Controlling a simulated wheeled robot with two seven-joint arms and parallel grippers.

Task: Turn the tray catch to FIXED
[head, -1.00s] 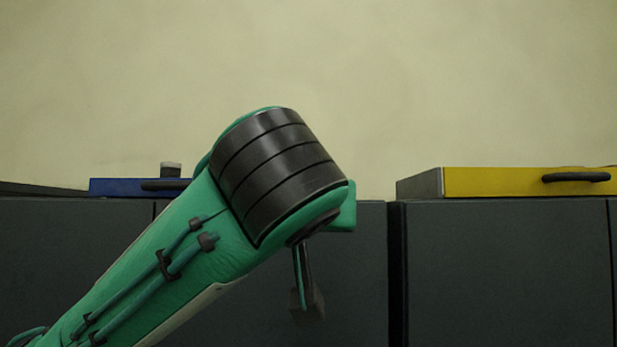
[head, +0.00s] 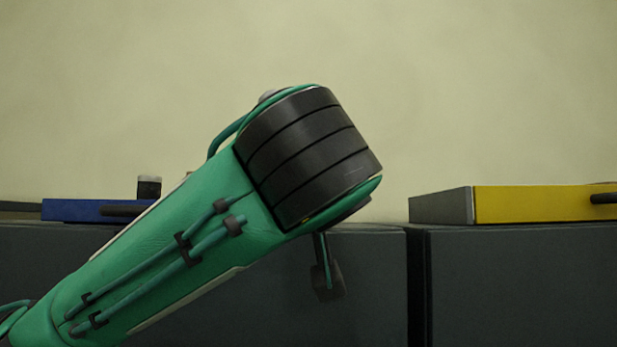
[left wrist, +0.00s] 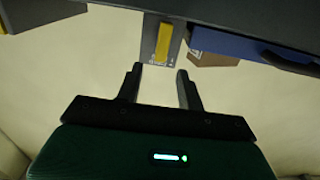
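In the left wrist view a grey plate (left wrist: 148,32) carries a yellow bar (left wrist: 163,42), which lies roughly lengthwise on it, slightly tilted. Small pale marks show near the bar's lower end, too small to read. I take the bar to be the tray catch. My left gripper (left wrist: 159,70) is open and empty, its two fingers apart just below the plate's end in the picture. I see no contact with the bar. In the head view my left arm's black wrist section hides most of the gripper. The right gripper is not in view.
A blue tray (head: 75,211) with a dark handle lies on dark cabinets (head: 520,290) at left, a dark knob (head: 149,187) behind it. A yellow-fronted tray (head: 535,204) lies at right. A brown box (left wrist: 213,60) shows beside the plate in the wrist view.

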